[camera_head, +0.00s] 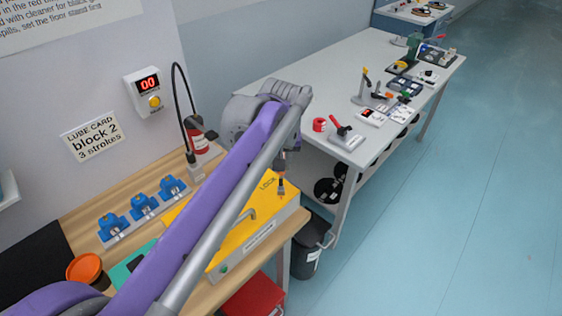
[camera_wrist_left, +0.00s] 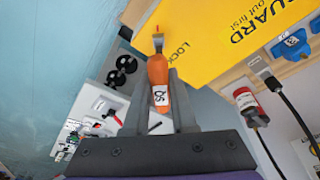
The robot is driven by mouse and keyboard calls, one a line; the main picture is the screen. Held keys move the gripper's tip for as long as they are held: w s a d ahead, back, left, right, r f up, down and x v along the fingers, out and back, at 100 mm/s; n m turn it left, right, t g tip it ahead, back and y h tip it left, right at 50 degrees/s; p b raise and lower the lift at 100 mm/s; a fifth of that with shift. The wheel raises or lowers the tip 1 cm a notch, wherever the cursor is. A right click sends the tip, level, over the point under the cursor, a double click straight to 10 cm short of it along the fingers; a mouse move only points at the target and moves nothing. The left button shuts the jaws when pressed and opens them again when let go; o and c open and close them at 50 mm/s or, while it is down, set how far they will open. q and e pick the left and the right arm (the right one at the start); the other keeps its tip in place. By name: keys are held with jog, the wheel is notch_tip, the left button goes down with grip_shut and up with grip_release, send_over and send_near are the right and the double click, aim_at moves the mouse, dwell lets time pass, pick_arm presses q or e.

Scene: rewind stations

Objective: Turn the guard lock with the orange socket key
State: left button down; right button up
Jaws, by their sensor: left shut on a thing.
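My left gripper (camera_wrist_left: 160,108) is shut on the orange socket key (camera_wrist_left: 158,75), whose handle bears a white label. The key also shows in the head view (camera_head: 281,168), its shaft pointing down beside the word LOCK on the yellow guard (camera_head: 245,235). In the left wrist view the key's metal end (camera_wrist_left: 158,42) lies in front of the yellow guard (camera_wrist_left: 205,50) near its edge. The lock itself is hard to make out, and I cannot tell whether the key touches it. My right gripper is not in view.
Blue blocks (camera_head: 144,206) on a strip and an orange dish (camera_head: 84,268) stand on the wooden bench. A red bottle (camera_head: 198,138) stands behind the guard. A dark bin (camera_head: 308,250) and a red box (camera_head: 254,298) are below. A white table (camera_head: 330,75) holds several tools.

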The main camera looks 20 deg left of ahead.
pick_arm(q)
jog(key=shift+f, duration=0.2)
dwell(0.5)
jog(key=shift+f, duration=0.35)
dwell(0.5)
jog(key=shift+f+b, duration=0.55)
jog(key=shift+f, duration=0.45)
dwell(0.7)
jog(key=shift+r, duration=0.2)
